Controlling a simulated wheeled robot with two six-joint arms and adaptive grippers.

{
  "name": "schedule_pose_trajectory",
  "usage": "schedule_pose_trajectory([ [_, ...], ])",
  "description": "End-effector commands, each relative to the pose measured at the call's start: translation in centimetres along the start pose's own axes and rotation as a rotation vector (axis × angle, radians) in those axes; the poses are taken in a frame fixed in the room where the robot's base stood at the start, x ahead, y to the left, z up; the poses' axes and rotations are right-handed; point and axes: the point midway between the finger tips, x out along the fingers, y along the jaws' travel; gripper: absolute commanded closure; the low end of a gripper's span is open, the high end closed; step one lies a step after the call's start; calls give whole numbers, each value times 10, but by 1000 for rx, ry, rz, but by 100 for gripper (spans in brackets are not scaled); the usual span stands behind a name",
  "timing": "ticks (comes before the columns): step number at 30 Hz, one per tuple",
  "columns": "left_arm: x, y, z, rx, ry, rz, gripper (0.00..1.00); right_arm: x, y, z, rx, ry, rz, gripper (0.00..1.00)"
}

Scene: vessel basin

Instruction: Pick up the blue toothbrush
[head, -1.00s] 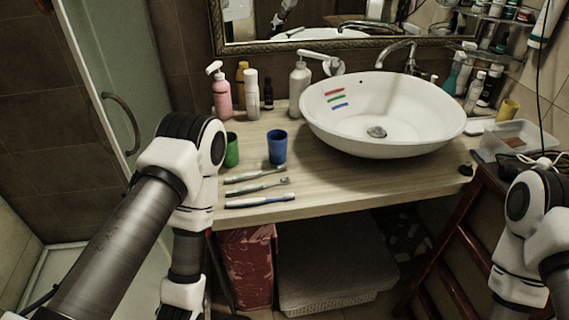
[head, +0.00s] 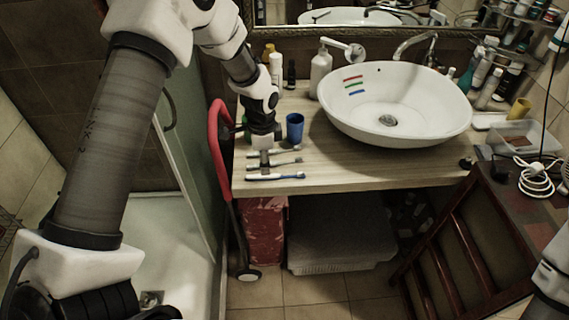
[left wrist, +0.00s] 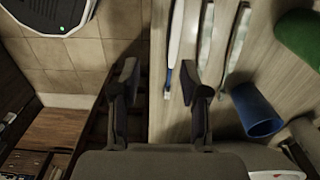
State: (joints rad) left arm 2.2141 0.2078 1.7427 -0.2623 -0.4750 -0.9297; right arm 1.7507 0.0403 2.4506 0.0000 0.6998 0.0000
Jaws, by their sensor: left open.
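The blue toothbrush (head: 285,177) lies nearest the front edge of the wooden counter. In the left wrist view the blue toothbrush (left wrist: 173,45) has a white handle and a blue part, and runs lengthwise between the finger lines. My left gripper (head: 264,165) hangs over the left part of the toothbrushes, pointing down. In the left wrist view my left gripper (left wrist: 160,78) is open, with the toothbrush nearer the right finger. I cannot tell the height gap. Two other toothbrushes (head: 288,163) lie behind the blue one. My right gripper is out of view.
A blue cup (head: 295,128) stands just behind the toothbrushes. A green cup (left wrist: 301,37) is beside it, mostly hidden by my arm in the head view. A white basin (head: 350,120) fills the counter's middle. A red-handled frame (head: 216,140) stands left of the counter.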

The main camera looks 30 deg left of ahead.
Motion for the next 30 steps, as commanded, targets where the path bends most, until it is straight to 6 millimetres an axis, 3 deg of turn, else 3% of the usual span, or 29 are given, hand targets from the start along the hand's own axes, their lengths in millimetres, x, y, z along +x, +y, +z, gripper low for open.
schedule_pose_trajectory([
  [1, -10, -5, 0, 14, -2, -4, 55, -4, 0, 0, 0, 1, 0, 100],
  [3, -8, -7, 1, 25, -6, -1, 55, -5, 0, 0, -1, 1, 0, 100],
  [11, 26, -7, 0, 25, -7, 0, 55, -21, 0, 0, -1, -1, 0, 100],
  [16, 58, -8, 0, 23, -7, 1, 55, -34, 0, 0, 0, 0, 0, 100],
  [24, 68, -9, -1, 23, -5, -3, 55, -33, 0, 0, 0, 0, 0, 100],
  [28, 68, -9, -1, 23, -5, -2, 100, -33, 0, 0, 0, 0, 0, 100],
  [30, 68, -8, -1, 23, -5, -2, 100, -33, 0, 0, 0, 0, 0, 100],
])
